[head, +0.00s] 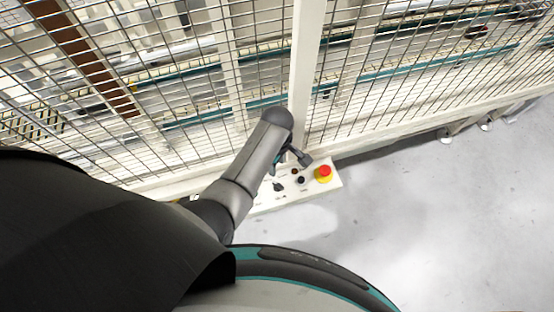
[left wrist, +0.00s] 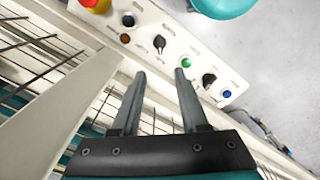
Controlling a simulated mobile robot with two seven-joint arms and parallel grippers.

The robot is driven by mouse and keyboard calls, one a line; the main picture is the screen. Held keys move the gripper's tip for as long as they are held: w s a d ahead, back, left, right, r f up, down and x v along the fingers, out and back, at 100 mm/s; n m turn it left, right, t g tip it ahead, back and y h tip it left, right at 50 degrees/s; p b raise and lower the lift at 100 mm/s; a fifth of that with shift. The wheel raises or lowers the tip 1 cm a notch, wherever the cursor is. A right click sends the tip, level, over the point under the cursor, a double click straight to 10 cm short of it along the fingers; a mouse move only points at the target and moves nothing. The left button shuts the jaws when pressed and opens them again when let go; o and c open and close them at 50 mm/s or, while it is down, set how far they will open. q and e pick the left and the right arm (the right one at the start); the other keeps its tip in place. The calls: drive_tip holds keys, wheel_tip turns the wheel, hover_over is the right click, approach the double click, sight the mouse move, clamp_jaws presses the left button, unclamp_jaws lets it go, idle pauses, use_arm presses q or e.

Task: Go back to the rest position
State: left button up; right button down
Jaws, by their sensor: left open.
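My left gripper (head: 291,160) is at the end of my arm in the head view, over a white control panel (head: 333,182) at the foot of a wire fence. In the left wrist view, the gripper (left wrist: 160,74) has its two fingers apart with nothing between them. The fingertips point toward the panel, which also shows there (left wrist: 185,42). I cannot tell whether they touch it. My arm hides part of the panel in the head view. My right gripper is in neither view.
The panel bears a red emergency button (head: 324,171), a dark knob (left wrist: 160,43), a green button (left wrist: 187,62) and a blue button (left wrist: 227,94). The wire fence (head: 298,75) stands close beyond my arm. Grey floor (head: 450,215) is clear at the right.

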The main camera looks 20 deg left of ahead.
use_arm(q)
drive_tip(key=shift+r, duration=0.1)
idle(0.6)
drive_tip(key=s+a+r+m+t, duration=0.2)
drive_tip(key=s+a+r+m, duration=0.1)
drive_tip(key=s+r+m, duration=0.5)
drive_tip(key=s+a+r+m+t, duration=0.25)
drive_tip(key=s+r+m, duration=0.35)
drive_tip(key=r+m, duration=0.35)
wheel_tip(320, 180, down, 32)
drive_tip(key=s+g+b, duration=0.2)
drive_tip(key=b, duration=0.8)
drive_tip(key=s+a+f+b, duration=0.1)
drive_tip(key=s+f+b, duration=0.3)
drive_tip(key=s+f, duration=0.3)
drive_tip(key=s+a+f+g+b, duration=0.1)
drive_tip(key=s+f+b, duration=0.3)
drive_tip(key=s+f, duration=0.4)
wheel_tip(320, 180, down, 7)
drive_tip(key=shift+a+f+b, duration=0.1)
drive_tip(key=shift+a+b, duration=0.2)
drive_tip(key=shift+a, duration=0.15)
